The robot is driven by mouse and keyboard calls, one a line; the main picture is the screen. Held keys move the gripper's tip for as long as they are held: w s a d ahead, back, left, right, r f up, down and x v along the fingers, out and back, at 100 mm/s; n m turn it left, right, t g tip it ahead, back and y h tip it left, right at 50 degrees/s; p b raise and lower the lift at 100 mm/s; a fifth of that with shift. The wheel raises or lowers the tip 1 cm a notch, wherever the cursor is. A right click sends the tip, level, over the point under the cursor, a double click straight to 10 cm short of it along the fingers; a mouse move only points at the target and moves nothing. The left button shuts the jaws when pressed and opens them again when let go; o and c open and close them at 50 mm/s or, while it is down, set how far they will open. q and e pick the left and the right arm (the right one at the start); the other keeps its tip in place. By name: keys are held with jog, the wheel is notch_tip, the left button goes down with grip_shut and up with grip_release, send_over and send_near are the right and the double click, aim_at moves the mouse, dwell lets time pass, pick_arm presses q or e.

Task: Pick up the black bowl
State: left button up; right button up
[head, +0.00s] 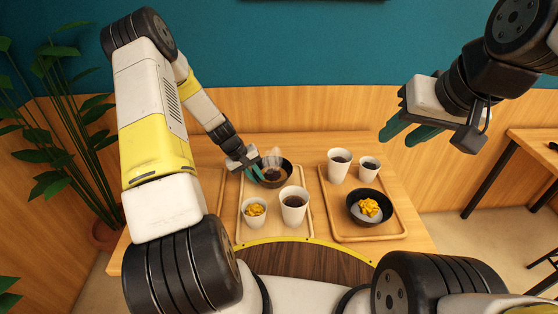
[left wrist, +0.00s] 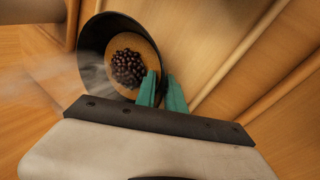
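A black bowl (head: 287,182) with dark beans in brown contents is at the back of the left tray (head: 247,229). In the left wrist view the bowl (left wrist: 93,48) shows from above with the heap of beans (left wrist: 129,68). My left gripper (head: 259,174) is at the bowl's left rim. Its green fingers (left wrist: 162,84) are close together with the rim between them, one inside and one outside. A second black bowl (head: 357,214) with a yellow topping is on the right tray. My right gripper (head: 409,133) is open and empty, raised at the right.
The left tray also holds a white cup with dark drink (head: 293,207) and a cup with yellow food (head: 254,213). The right tray (head: 340,232) holds two white cups (head: 339,165) (head: 369,169). Pale steam (head: 273,157) hangs over the bean bowl. A plant (head: 60,150) stands at the left.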

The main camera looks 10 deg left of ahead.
pick_arm(q)
jog(key=shift+d+f, duration=0.15)
jog(key=shift+f, duration=0.3)
grip_shut()
jog(key=shift+r, duration=0.1)
dwell(1.2)
notch_tip(320, 180, up, 10)
dwell(0.4)
jog(key=shift+r, duration=1.75)
